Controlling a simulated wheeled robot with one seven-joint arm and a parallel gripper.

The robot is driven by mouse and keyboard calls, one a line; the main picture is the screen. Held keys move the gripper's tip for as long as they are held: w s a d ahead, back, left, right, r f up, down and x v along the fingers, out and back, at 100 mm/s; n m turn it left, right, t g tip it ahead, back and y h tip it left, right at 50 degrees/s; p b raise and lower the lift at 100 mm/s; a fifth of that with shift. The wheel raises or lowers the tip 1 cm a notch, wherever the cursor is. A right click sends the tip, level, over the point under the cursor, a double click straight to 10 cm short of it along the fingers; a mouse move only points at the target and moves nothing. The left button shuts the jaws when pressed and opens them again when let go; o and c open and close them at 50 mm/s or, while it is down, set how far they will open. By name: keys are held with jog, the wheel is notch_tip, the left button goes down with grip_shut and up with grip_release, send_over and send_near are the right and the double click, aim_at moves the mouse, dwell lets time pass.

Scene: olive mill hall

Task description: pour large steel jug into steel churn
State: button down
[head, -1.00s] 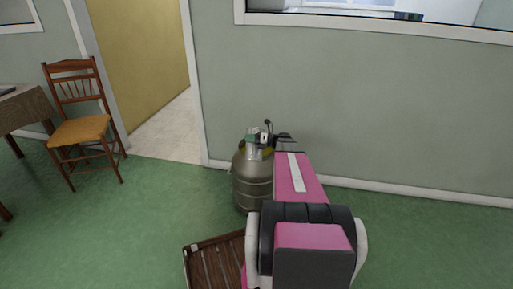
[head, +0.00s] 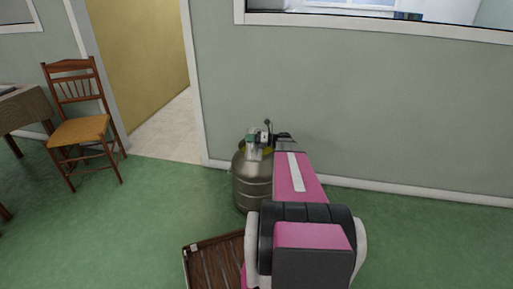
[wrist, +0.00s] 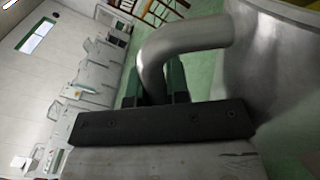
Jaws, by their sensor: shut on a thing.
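The steel churn (head: 252,182) stands on the green floor near the wall in the head view, a rounded grey can with ribs. My gripper (wrist: 155,88) is shut on the curved steel handle of the large steel jug (wrist: 285,65), whose wide grey body fills the right of the wrist view. The wrist view is strongly rolled. In the head view, my arm and small grey and dark parts cover the churn's top, with a yellow patch at its mouth. The jug's outline, its spout and any stream cannot be made out there.
A slatted wooden crate (head: 208,250) lies on the floor in front of the churn, partly behind my arm. A wooden chair (head: 80,125) and a table (head: 28,108) stand at the left. The pale wall (head: 400,110) is close behind the churn. Floor between chair and churn is clear.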

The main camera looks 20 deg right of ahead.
jog(key=shift+w+d+r+m, duration=0.15)
jog(key=shift+w+r+m, duration=0.15)
jog(key=shift+m, duration=0.4)
dwell(2.0)
